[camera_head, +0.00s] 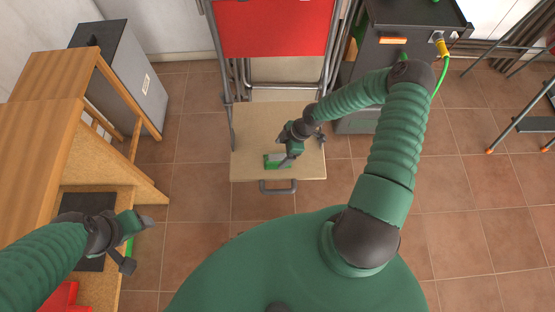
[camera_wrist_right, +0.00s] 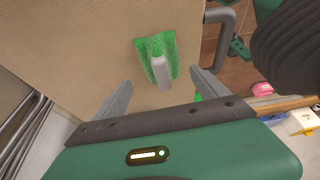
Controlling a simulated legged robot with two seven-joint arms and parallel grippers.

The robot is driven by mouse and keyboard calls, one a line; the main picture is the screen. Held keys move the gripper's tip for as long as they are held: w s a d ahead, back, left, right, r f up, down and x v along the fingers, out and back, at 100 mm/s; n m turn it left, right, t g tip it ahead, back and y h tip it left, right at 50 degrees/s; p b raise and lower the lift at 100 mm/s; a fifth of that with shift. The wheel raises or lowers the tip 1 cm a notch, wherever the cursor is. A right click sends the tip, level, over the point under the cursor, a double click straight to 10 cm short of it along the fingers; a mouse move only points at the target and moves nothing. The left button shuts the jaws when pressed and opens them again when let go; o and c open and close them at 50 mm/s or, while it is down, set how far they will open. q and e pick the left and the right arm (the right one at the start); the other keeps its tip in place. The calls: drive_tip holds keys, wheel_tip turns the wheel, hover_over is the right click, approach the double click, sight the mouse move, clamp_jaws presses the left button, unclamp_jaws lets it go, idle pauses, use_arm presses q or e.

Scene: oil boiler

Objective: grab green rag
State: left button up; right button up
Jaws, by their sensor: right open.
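The green rag (camera_head: 270,162) lies on the light wooden board of a small seat or platform (camera_head: 250,134) in the head view. My right gripper (camera_head: 290,158) is at the rag in the head view. In the wrist view its fingers (camera_wrist_right: 163,92) are open and apart, with the rag just beyond and between the tips; contact is unclear. My left gripper (camera_head: 140,243) is open and empty, by the wooden bench at left.
The board has a grey handle (camera_head: 278,190) at its near edge and a red panel (camera_head: 274,27) behind it. A wooden bench (camera_head: 65,120) and grey box (camera_head: 130,75) stand at left. A dark cabinet (camera_head: 385,60) stands behind right. Tiled floor (camera_head: 480,220) is open at right.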

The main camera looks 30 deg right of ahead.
sight(279, 156)
drive_tip(key=b+x, duration=0.1)
drive_tip(key=x, duration=0.3)
drive_tip(key=shift+s+a+f, duration=0.1)
drive_tip(key=shift+a+f, duration=0.05)
drive_tip(key=shift+f, duration=0.15)
drive_tip(key=shift+r, duration=0.1)
drive_tip(key=c, duration=1.4)
drive_tip(key=shift+c, duration=0.2)
